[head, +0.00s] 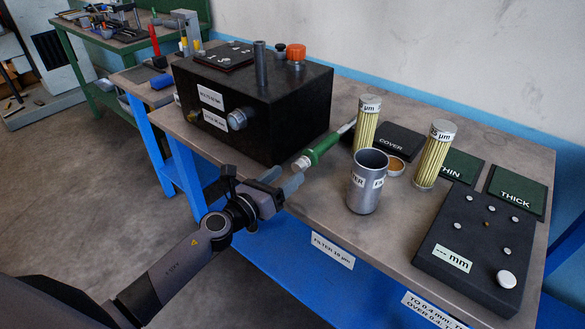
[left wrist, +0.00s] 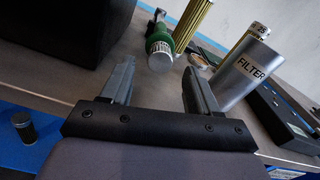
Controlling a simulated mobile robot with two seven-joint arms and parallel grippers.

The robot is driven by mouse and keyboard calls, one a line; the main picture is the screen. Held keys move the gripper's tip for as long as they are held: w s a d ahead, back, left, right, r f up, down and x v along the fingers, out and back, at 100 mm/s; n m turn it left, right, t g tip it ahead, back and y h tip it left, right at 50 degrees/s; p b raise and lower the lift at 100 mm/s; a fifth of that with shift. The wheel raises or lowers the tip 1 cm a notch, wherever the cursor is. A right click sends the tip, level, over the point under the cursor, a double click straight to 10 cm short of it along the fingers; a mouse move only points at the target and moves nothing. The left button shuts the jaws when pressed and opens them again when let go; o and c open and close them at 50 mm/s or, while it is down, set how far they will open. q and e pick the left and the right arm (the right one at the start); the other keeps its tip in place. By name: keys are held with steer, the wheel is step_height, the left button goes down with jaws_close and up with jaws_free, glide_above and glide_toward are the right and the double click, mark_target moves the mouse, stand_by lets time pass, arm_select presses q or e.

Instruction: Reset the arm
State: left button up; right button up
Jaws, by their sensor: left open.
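My left gripper (head: 282,183) is open and empty at the front edge of the table (head: 268,178). Its two fingers also show in the left wrist view (left wrist: 158,90), apart, with nothing between them. A green-handled tool (head: 325,145) with a pale tip lies just beyond the fingers, near the black box; it also shows in the left wrist view (left wrist: 160,47). A grey metal filter cup (head: 366,185) stands upright to the right of the gripper. My right gripper is not in either view.
Two yellow filter cartridges (head: 366,124) (head: 434,155) stand behind the cup. A black gauge board (head: 478,245) lies at the right, with green pads (head: 516,193) behind it.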

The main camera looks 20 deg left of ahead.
arm_select(q)
steer(key=shift+v, duration=0.8)
steer(key=s+a+f+n+g+y, duration=0.2)
steer(key=s+a+n+y, duration=0.3)
steer(key=n, duration=0.8)
steer(key=s+a+f+n+g+y, duration=0.1)
steer(key=s+a+n+g+y, duration=0.15)
steer(key=s+n+y, duration=0.7)
steer(key=s+d+f+n+g+h, duration=0.2)
steer(key=s+d+n+g+h, duration=0.15)
steer(key=s+n, duration=0.4)
steer(key=s+d+f+n+g+h, duration=0.25)
steer(key=s+n+g+h, duration=0.25)
steer(key=s, duration=0.5)
steer(key=w+d+f+t+h+p, duration=0.2)
steer(key=w+f+t, duration=0.4)
steer(key=f, duration=0.1)
steer(key=shift+d+t+p, duration=0.2)
steer(key=shift+t+p, duration=0.1)
